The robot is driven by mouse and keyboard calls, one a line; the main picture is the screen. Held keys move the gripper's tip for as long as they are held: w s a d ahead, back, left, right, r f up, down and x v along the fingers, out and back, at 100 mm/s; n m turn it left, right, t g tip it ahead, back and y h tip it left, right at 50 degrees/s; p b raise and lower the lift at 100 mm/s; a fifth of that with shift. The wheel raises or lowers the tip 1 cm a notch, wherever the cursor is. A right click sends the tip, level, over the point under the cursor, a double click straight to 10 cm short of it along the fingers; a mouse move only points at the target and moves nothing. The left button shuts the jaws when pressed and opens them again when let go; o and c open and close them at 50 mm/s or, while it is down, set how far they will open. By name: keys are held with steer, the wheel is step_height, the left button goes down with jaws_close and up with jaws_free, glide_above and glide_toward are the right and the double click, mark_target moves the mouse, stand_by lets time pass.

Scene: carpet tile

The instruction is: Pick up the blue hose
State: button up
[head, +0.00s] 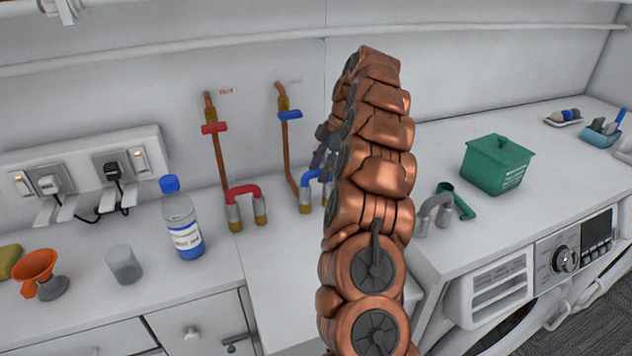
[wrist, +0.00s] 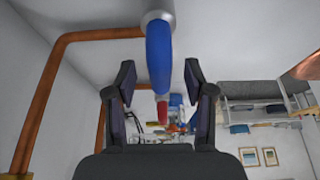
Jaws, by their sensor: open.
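The blue hose (head: 312,178) is a short U-bend with metal ends, on the white counter near the wall below the blue-handled pipe. My arm hides part of it in the head view. In the wrist view the blue hose (wrist: 158,58) hangs between the two fingers, with its silver end (wrist: 157,17) at the top. My gripper (wrist: 159,80) is open, one finger on each side of the hose, with gaps to both sides. In the head view my gripper (head: 322,154) is mostly hidden behind my arm, just above the hose.
A red hose (head: 243,191) stands to the left of the blue one. A grey hose (head: 436,209) is on the right, near a green box (head: 496,165). A bottle (head: 183,222) and cup (head: 123,263) stand left. Copper pipes (head: 285,135) run up the wall.

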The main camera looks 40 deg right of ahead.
mark_target(305, 188)
steer(key=shift+p+x, duration=0.45)
steer(key=shift+x, duration=0.8)
jaws_close()
